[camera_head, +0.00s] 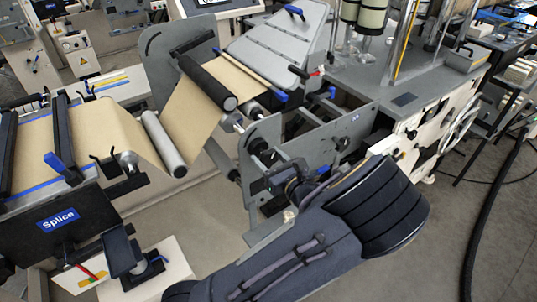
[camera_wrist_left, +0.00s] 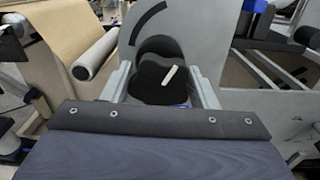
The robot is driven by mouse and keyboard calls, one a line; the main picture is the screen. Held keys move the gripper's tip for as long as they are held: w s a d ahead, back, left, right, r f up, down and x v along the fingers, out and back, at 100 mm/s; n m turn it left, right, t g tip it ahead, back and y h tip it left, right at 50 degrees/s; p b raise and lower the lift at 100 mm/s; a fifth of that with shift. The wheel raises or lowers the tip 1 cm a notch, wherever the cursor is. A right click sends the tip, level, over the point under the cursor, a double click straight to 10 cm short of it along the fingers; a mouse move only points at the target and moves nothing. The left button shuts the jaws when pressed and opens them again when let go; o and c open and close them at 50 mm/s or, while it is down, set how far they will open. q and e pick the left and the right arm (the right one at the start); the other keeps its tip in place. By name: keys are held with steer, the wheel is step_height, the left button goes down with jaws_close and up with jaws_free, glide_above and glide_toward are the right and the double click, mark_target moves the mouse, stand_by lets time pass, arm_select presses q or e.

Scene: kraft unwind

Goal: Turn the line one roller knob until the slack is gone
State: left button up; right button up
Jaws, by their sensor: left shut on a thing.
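The dark round roller knob (camera_wrist_left: 152,84), with a white mark on its face, is on a grey side plate in the left wrist view. My left gripper (camera_wrist_left: 160,90) is shut on it, one finger on each side. In the head view my left gripper (camera_head: 273,178) reaches the side plate (camera_head: 250,165) from the lower right; the knob is largely hidden there. The brown kraft web (camera_head: 195,120) slopes down from a black upper roller (camera_head: 207,83) to a grey roller (camera_head: 164,143) and crosses to the left table. My right gripper is out of view.
A sloped grey cover (camera_head: 280,45) with blue handles and a machine bench (camera_head: 410,75) lie behind. A black hose (camera_head: 490,200) runs down the right. Floor is open at the lower right.

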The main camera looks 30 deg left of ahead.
arm_select(q)
steer(key=shift+m+p, duration=0.5)
steer(key=shift+p, duration=0.05)
steer(key=shift+m+p, duration=1.6)
steer(key=shift+p, duration=0.45)
steer(key=o, duration=1)
steer(key=shift+c, duration=0.2)
steer(key=p+v, duration=0.1)
steer(key=v, duration=0.6)
